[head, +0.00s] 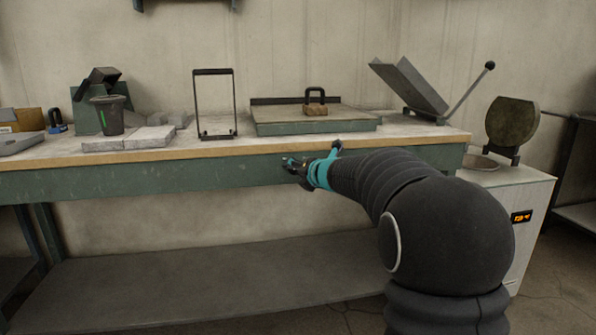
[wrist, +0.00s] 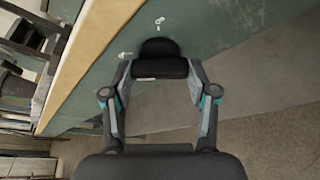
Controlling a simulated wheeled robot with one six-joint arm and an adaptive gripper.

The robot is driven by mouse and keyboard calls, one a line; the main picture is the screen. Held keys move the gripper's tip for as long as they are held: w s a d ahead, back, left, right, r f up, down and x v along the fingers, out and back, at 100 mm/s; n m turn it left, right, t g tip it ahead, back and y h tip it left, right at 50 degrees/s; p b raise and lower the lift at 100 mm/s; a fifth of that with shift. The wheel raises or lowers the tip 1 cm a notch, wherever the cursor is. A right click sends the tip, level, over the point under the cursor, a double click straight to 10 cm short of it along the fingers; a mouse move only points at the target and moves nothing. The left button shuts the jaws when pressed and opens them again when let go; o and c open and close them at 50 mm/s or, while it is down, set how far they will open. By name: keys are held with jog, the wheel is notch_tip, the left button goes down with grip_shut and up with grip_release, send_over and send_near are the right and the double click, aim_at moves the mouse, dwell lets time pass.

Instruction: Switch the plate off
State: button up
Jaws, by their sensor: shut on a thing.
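My gripper (head: 299,168) is at the green front panel of the workbench, below its wooden edge. In the wrist view its two fingers (wrist: 161,70) are closed on the sides of a black knob (wrist: 158,48), which stands out from the panel. White marks show on the panel around the knob, one (wrist: 159,22) above it and one at its left. In the head view my gripper mostly hides the knob. A flat green-sided plate (head: 350,126) lies on the bench above, with a dark strip along its back. I cannot tell its heat state.
The bench top (head: 262,143) holds a black wire frame (head: 215,135), a dark cup (head: 108,115), grey blocks and a tilted metal tray (head: 410,88). A white cabinet (head: 535,195) with a lit orange display stands at right. A lower shelf (head: 190,280) runs beneath.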

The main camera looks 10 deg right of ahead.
jog(key=o, duration=1.2)
jog(key=shift+c, duration=0.2)
jog(key=v, duration=1.2)
jog(key=shift+f, duration=0.1)
